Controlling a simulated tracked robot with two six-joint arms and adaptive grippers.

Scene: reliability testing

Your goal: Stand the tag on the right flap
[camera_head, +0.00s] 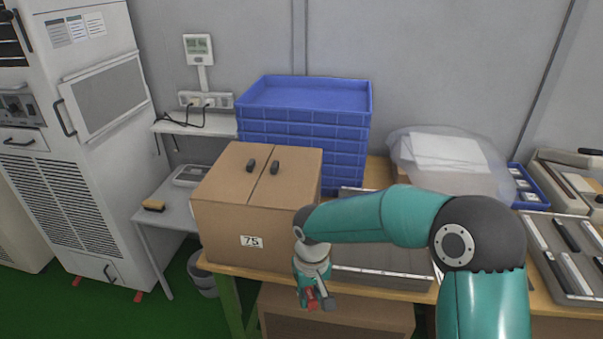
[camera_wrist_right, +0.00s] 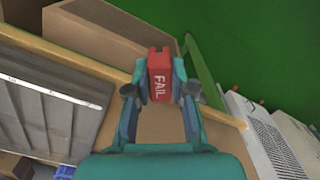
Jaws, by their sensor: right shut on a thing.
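The tag is a small red block marked "FAIL" (camera_wrist_right: 159,72), seen clearly in the wrist view. My right gripper (camera_head: 316,298) is shut on it, with a finger on each side. In the head view the red tag (camera_head: 311,296) hangs at the gripper, in front of the table's front edge and below the box top. The closed cardboard box (camera_head: 225,222) is labelled 75. Its right flap (camera_head: 298,165) and left flap (camera_head: 225,170) lie flat, each with a small dark object near the seam. My left gripper is not in view.
Stacked blue crates (camera_head: 305,95) stand behind the box. A grey tray (camera_head: 380,262) lies right of it, partly behind my right arm. Another cardboard box (camera_head: 335,315) sits below the table. The right flap's front part is clear.

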